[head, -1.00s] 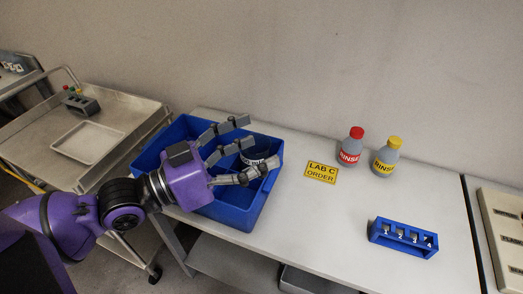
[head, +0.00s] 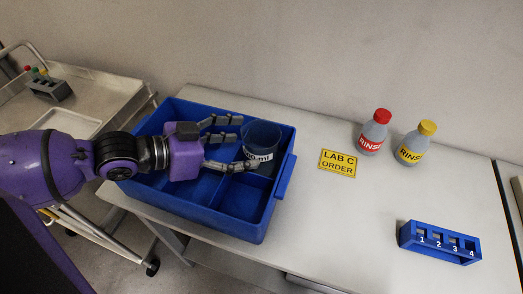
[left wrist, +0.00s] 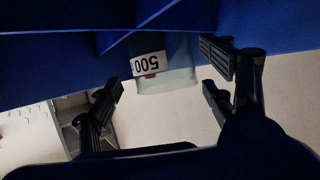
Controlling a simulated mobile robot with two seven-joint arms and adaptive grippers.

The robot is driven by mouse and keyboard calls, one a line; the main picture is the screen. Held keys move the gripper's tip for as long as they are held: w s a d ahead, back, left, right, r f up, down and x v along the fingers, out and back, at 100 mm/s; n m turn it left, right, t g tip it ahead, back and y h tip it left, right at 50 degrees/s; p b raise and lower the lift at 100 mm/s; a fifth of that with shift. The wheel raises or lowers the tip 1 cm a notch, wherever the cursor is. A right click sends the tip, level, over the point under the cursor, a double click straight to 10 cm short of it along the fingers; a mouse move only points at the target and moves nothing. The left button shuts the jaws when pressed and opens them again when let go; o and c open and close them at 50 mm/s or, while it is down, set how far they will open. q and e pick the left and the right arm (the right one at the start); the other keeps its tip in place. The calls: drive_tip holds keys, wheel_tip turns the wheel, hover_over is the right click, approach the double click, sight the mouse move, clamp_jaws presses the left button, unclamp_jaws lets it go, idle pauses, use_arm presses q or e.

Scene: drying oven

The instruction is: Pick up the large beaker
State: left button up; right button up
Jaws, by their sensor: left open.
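The large beaker (head: 263,136) is a translucent bluish vessel with a white label, standing in a right-hand compartment of the blue divided bin (head: 289,172). In the left wrist view the beaker (left wrist: 168,78) shows upside down with "500" on its label. My left gripper (head: 227,144) is open and points right, its fingers above the bin and just left of the beaker. In the left wrist view the beaker appears beyond the gap between the fingers; I see no clear contact. The beaker's lower part is hidden in the bin. My right gripper is not in view.
A yellow "LAB C ORDER" sign (head: 338,163) lies on the table (head: 330,215) right of the bin. Red-capped (head: 374,133) and yellow-capped (head: 415,146) rinse bottles stand behind. A blue numbered rack (head: 439,243) sits at front right. A metal cart (head: 90,85) stands left.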

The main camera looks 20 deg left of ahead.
sight(276, 138)
use_arm(q)
drive_tip(key=w+d, duration=0.3)
drive_tip(key=shift+w+d+f, duration=0.1)
drive_tip(key=shift+w+f, duration=0.2)
drive_tip(key=shift+f, duration=0.05)
drive_tip(key=shift+w+d+f, duration=0.15)
drive_tip(key=shift+d, duration=0.05)
drive_tip(key=shift+c, duration=0.4)
drive_tip(key=c, duration=0.8)
drive_tip(key=shift+c, duration=0.8)
